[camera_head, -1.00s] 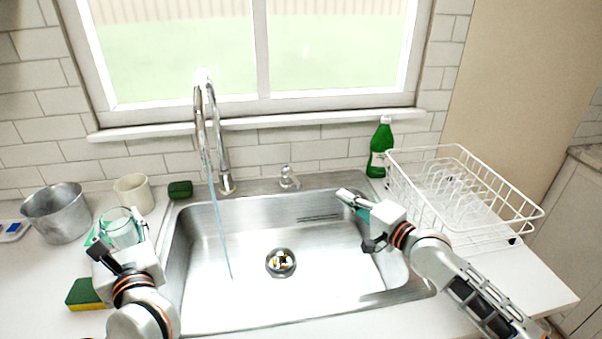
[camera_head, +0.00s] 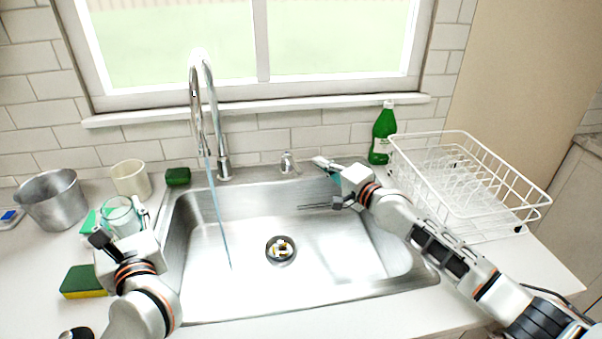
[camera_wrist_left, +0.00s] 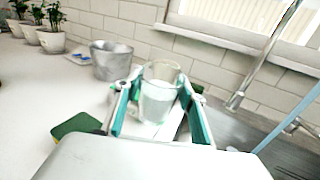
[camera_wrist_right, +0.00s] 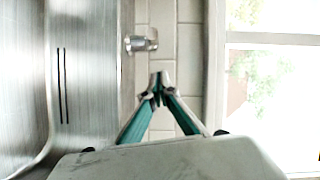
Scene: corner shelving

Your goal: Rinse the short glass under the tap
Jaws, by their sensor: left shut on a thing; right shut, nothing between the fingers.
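The short glass (camera_head: 119,213) is clear and empty-looking, at the left of the sink. My left gripper (camera_head: 118,217) is shut on it; the left wrist view shows the glass (camera_wrist_left: 159,98) upright between the two teal-lined fingers. The tap (camera_head: 206,120) stands behind the sink, and a thin blue stream of water (camera_head: 217,215) falls from it into the basin. The glass is left of this stream and apart from it. My right gripper (camera_head: 322,163) is shut and empty over the back edge of the sink, near the tap's small handle (camera_head: 288,163). Its fingertips meet in the right wrist view (camera_wrist_right: 160,80).
The sink (camera_head: 320,285) has a drain with small scraps. A metal pot (camera_head: 53,203), a cream cup (camera_head: 131,180) and a sponge (camera_head: 84,282) stand on the left counter. A green bottle (camera_head: 382,135) and a white dish rack (camera_head: 490,215) are at the right.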

